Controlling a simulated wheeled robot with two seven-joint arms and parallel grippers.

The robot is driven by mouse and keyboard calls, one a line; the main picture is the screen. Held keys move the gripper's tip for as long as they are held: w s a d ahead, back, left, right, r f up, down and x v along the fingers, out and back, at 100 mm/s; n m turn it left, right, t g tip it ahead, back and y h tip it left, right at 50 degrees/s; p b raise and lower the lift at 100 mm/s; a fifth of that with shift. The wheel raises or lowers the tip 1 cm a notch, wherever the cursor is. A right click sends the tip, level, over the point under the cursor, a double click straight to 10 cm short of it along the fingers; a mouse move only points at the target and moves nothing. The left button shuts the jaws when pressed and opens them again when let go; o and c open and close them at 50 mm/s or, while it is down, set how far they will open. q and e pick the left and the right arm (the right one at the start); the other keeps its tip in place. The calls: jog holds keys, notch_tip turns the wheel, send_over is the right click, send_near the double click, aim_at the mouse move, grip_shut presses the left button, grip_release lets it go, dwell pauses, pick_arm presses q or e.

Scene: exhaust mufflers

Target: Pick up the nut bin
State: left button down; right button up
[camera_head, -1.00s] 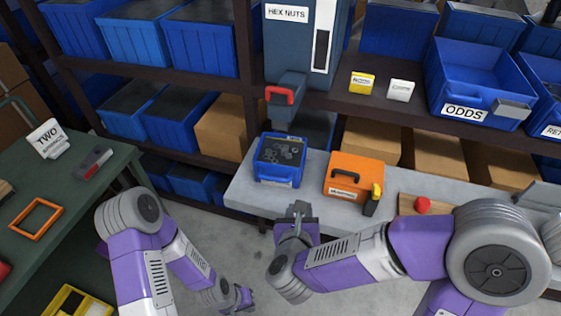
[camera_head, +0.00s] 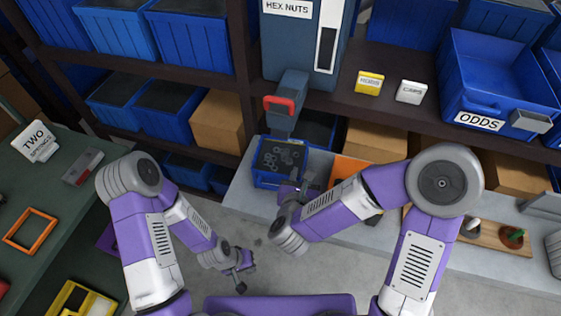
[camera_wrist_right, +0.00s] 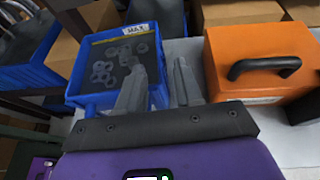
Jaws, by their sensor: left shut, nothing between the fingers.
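The nut bin is a blue open bin (camera_head: 268,181) with grey nuts inside, on the pale bench below the hex nuts dispenser. In the right wrist view the bin (camera_wrist_right: 85,88) is left of centre, with a "MAX" label at its far rim. My right gripper (camera_head: 303,188) is at its near right corner. In the right wrist view its fingers (camera_wrist_right: 160,90) are apart, the left one overlapping the bin's right part and the right one outside the bin. Whether they touch it I cannot tell. My left gripper (camera_head: 243,284) is shut and empty, low over the floor.
The dispenser (camera_head: 290,45) with a red-handled spout (camera_head: 284,102) overhangs the bin's back. An orange case (camera_wrist_right: 262,62) stands close right of the bin. The pale bench (camera_head: 238,192) is bare at the left. A green table (camera_head: 62,215) is at the far left.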

jog(key=b+x, duration=0.1)
jog(key=x, duration=0.6)
jog(key=shift+w+a+f, duration=0.1)
jog(key=shift+w+f, duration=0.1)
jog(key=shift+c, duration=0.4)
grip_shut()
dwell(0.8)
